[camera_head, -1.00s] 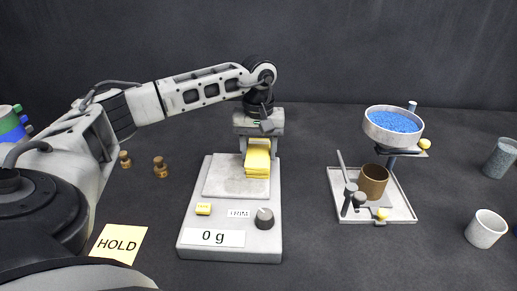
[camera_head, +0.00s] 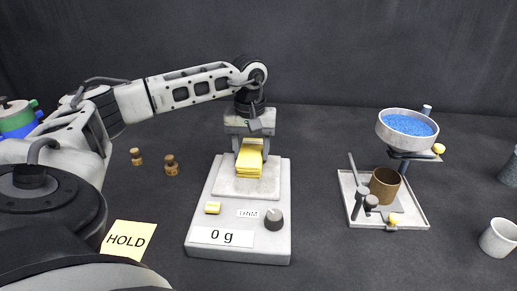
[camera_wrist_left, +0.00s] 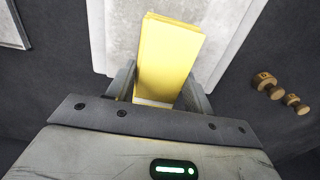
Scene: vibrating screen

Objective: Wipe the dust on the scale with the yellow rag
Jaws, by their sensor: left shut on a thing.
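The yellow rag (camera_head: 249,160) is a folded block held in my left gripper (camera_head: 249,145), over the back middle of the scale's pan (camera_head: 233,187). In the left wrist view, the rag (camera_wrist_left: 168,55) sits between the two fingers (camera_wrist_left: 160,88), with the grey, mottled pan (camera_wrist_left: 120,35) beyond it. My left gripper is shut on the rag. The rag's lower end is at or just above the pan; I cannot tell if it touches. The scale (camera_head: 240,215) has a display reading "0 g". My right gripper is not in view.
Two brass weights (camera_head: 171,165) (camera_head: 137,157) stand left of the scale, behind a yellow HOLD note (camera_head: 128,239). A tray (camera_head: 413,217) with a brown cup (camera_head: 384,184) and a bowl of blue grains (camera_head: 409,128) stands right. A white cup (camera_head: 498,238) is at far right.

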